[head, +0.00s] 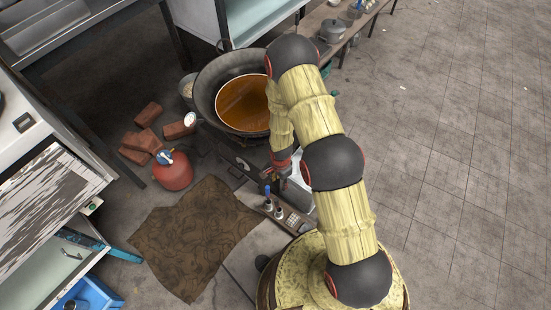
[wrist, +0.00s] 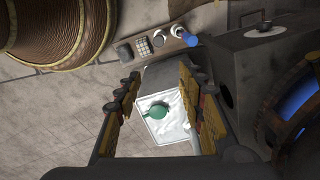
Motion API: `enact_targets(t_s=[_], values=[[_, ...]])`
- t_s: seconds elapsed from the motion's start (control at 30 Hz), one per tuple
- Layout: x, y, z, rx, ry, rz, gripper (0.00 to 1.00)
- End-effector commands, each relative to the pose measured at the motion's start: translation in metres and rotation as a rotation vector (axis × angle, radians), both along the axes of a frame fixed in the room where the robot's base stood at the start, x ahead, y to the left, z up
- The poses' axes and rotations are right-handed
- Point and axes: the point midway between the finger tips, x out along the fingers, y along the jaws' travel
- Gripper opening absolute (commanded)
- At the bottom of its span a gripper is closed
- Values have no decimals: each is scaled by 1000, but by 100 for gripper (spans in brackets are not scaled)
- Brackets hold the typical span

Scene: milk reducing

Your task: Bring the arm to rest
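My arm rises from the base at the lower right in the head view, bends over the top and hangs down on its left side. My gripper (head: 279,178) points down beside the middle of the arm, close to the blue-topped knob on the control panel (head: 292,217).
A large wok (head: 208,88) holding brown liquid (head: 242,103) stands behind the gripper. A red gas cylinder (head: 173,172), several bricks (head: 147,113) and a brown mat (head: 190,235) lie to the left. A bench with pots (head: 333,31) stands at the back.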

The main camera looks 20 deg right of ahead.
Motion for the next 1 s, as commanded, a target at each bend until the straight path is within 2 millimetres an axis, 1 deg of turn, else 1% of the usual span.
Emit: enact_targets(t_s=[0.27,0.37,0.47,0.67,0.7,0.77,0.8,0.97,1.0], values=[[0,0,0,0,0,9,39],[-2,-1,0,-3,10,71,39],[-14,-4,1,-10,53,178,39],[-66,-12,7,-3,211,413,39],[-73,-14,12,1,237,455,39],[-81,-16,25,10,266,518,39],[-84,-17,36,16,283,559,39],[-91,-20,82,39,322,703,39],[-91,-20,95,44,327,736,39]])
